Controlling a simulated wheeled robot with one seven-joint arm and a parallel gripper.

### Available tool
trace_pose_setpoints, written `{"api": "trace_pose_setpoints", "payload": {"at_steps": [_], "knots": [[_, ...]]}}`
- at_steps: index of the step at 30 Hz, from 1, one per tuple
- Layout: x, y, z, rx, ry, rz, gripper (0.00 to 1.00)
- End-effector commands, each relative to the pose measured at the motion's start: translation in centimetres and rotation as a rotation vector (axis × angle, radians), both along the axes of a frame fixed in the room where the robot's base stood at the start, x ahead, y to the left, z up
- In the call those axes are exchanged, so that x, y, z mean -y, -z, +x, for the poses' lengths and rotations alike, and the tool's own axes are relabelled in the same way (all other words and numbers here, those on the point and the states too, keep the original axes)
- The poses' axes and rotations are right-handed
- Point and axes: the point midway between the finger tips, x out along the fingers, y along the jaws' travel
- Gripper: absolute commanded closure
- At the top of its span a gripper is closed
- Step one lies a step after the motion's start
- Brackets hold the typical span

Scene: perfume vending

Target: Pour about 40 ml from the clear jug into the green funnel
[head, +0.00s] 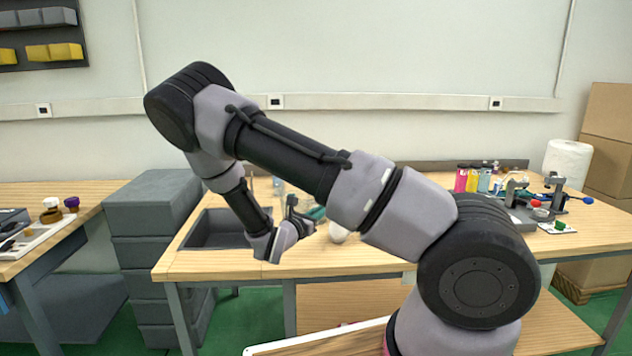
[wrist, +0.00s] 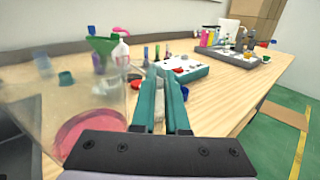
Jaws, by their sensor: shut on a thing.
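The clear jug (wrist: 78,98) fills the left of the wrist view, with pink liquid (wrist: 90,132) in its lower part. My gripper (wrist: 161,78) has teal fingers shut on a pale strip between them, which appears to be the jug's handle. The green funnel (wrist: 102,44) shows beyond the jug's upper part, standing apart from it in the top of a vessel whose lower part is seen through the jug. I cannot tell exactly how far the jug is tilted. In the head view my arm hides much of the work area, and the funnel and jug are not clear there.
The wooden table (head: 390,262) has a grey sink (head: 215,232) at its left. A clear bottle with a pink cap (wrist: 121,50) stands beside the funnel. A white device (wrist: 183,69) lies beyond my fingers. Coloured bottles (head: 472,181) and a paper roll (head: 567,163) stand at the right.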

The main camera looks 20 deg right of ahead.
Motion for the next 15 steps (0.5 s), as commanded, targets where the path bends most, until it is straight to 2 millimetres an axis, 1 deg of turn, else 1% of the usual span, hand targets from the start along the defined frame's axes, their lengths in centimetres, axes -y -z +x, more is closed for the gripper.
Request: {"api": "trace_pose_setpoints", "payload": {"at_steps": [1, 7, 15], "knots": [[0.9, 0.0, 0.2, 0.001, 0.011, 0.000, 1.00], [3.2, -0.1, 0.7, 0.000, 0.037, 0.001, 1.00], [3.4, -0.4, 0.9, 0.019, -0.060, -0.024, 1.00]]}}
